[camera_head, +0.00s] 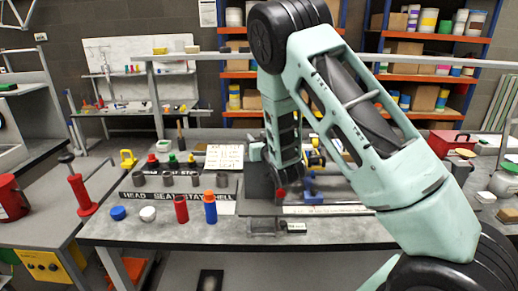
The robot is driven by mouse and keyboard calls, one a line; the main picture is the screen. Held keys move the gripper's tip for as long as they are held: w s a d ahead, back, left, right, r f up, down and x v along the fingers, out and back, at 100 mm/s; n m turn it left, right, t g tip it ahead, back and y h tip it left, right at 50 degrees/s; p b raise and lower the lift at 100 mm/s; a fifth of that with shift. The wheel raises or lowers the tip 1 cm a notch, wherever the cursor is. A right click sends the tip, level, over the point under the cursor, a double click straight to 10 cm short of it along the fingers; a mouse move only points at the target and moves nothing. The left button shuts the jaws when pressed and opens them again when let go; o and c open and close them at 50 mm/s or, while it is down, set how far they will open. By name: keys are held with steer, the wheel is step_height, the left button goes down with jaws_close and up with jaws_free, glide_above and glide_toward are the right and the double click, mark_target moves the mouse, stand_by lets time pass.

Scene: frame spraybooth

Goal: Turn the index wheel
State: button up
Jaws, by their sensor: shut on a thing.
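My arm reaches from the lower right across the grey workbench (350,233). My gripper (262,188) is at its middle, low over a dark board. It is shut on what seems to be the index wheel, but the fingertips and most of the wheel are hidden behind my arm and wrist. A small red knob (280,193) shows just right of the gripper. A blue fixture (312,190) stands beside it to the right. How far the wheel is turned cannot be told.
A red bottle (181,209) and an orange-and-blue bottle (210,207) stand left of the gripper, with blue and white caps nearby. Behind them is a labelled rack (175,199) with grey cups. A written card (225,157) stands behind. A red toolbox (448,142) is at right.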

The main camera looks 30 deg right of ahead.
steer(key=n+y+b, duration=0.1)
steer(key=y, duration=0.1)
steer(key=n+y+b, duration=0.2)
steer(key=y, duration=0.1)
steer(key=shift+a+f+n+y, duration=0.1)
steer(key=shift+f+n+y, duration=0.05)
steer(key=shift+n+y, duration=0.15)
steer(key=shift+a+n+g+y+b, duration=0.25)
steer(key=shift+n+y+b, duration=0.25)
steer(key=shift+n+y, duration=0.6)
steer(key=shift+a+n+g+y+b, duration=0.2)
steer(key=shift+n+y+b, duration=0.35)
steer(key=shift+y, duration=0.95)
steer(key=shift+r, duration=0.25)
steer(key=o, duration=0.9)
steer(key=shift+o, duration=0.2)
steer(key=shift+s+d+f, duration=0.1)
steer(key=shift+s+d, duration=0.15)
steer(key=shift+s, duration=0.25)
steer(key=b+v, duration=0.1)
steer(key=v, duration=0.5)
steer(key=shift+b, duration=0.35)
steer(key=shift+s+d, duration=0.1)
steer(key=shift+s, duration=0.1)
